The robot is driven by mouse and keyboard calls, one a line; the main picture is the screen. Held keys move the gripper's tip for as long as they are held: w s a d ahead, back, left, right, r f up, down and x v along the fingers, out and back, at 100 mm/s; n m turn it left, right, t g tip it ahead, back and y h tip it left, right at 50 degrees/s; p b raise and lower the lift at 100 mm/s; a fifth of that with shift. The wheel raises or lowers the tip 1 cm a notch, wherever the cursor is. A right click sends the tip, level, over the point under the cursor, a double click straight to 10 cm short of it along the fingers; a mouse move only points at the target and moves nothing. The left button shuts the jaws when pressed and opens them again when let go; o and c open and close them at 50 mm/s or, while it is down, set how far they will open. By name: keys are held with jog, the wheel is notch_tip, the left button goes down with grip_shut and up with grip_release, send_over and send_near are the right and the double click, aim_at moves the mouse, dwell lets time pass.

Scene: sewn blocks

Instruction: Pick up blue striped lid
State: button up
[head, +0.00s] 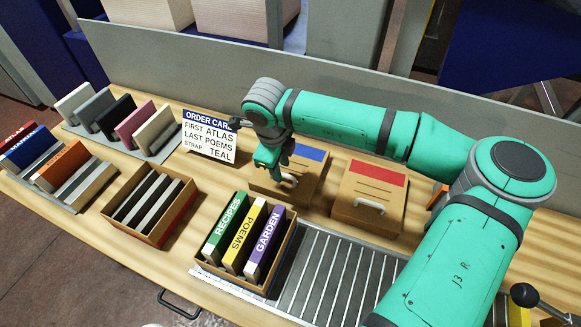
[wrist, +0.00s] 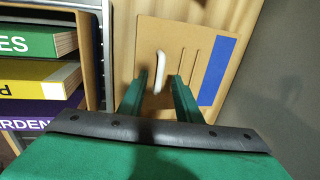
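The blue striped lid (head: 308,177) is a tan panel with a blue stripe along one edge and a white handle. It lies on the wooden table behind the book crate, partly hidden by my arm in the head view. In the wrist view the lid (wrist: 190,38) fills the upper middle, its white handle (wrist: 160,71) upright in the picture and its blue stripe at the right. My gripper (head: 277,178) is over the lid near the handle. In the wrist view its fingers (wrist: 162,82) are apart, with the lower end of the handle between them; contact is not clear.
A red striped lid (head: 368,193) lies to the right. A crate (head: 284,247) holding books titled Recipes, Poems and Garden stands in front, beside a roller conveyor (head: 330,275). An order card (head: 209,137) stands at left, near another divided crate (head: 178,225) and book racks.

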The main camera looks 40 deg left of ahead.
jog(key=shift+w+a+f, duration=0.1)
jog(key=shift+w+f, duration=0.1)
jog(key=shift+f, duration=1.05)
grip_shut()
